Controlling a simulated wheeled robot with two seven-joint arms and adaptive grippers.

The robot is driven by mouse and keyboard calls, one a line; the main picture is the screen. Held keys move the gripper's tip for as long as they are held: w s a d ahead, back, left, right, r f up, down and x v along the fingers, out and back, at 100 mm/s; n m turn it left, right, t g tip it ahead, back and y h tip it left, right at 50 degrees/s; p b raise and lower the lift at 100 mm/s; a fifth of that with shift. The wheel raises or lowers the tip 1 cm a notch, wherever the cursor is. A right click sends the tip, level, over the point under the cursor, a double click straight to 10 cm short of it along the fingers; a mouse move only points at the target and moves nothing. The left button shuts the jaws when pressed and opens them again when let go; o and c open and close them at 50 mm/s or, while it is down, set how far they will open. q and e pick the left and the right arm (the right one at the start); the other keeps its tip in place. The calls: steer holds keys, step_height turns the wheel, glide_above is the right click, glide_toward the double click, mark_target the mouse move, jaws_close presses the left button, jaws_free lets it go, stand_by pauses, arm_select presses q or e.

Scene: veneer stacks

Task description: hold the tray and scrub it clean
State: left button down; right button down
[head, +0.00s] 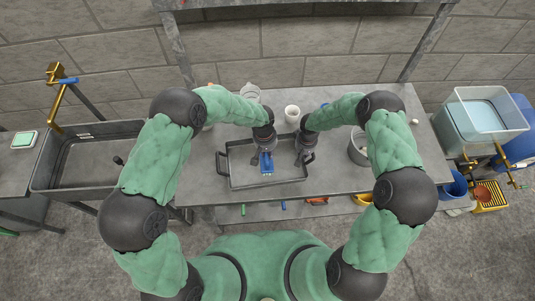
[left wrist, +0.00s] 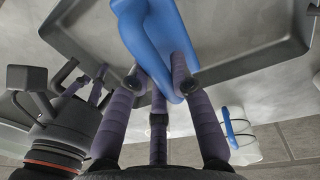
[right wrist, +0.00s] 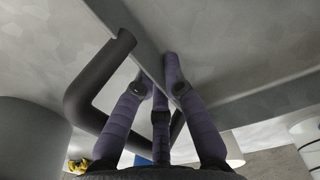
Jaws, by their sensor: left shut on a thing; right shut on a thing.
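The dark grey tray (head: 270,184) lies on the metal table, with a handle at its left and right ends. My left gripper (head: 266,153) is over the inside of the tray, shut on a blue scrubber (head: 266,166). The scrubber (left wrist: 152,35) also shows between the fingers in the left wrist view; whether it touches the tray floor I cannot tell. My right gripper (head: 304,155) is at the tray's right end. In the right wrist view its fingers (right wrist: 170,80) are shut on the tray's side wall, beside the black handle (right wrist: 85,95).
A white cup (head: 291,113) stands behind the tray and a grey pot (head: 358,147) to its right. A sink (head: 95,165) with a gold tap (head: 57,75) is at the left. A clear bin (head: 485,112) is at the far right. The table is bare just left of the tray.

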arm_select(q)
steer(key=shift+r, duration=4.2)
arm_select(e)
steer(key=c, duration=1.2)
jaws_free()
steer(key=shift+c, duration=0.2)
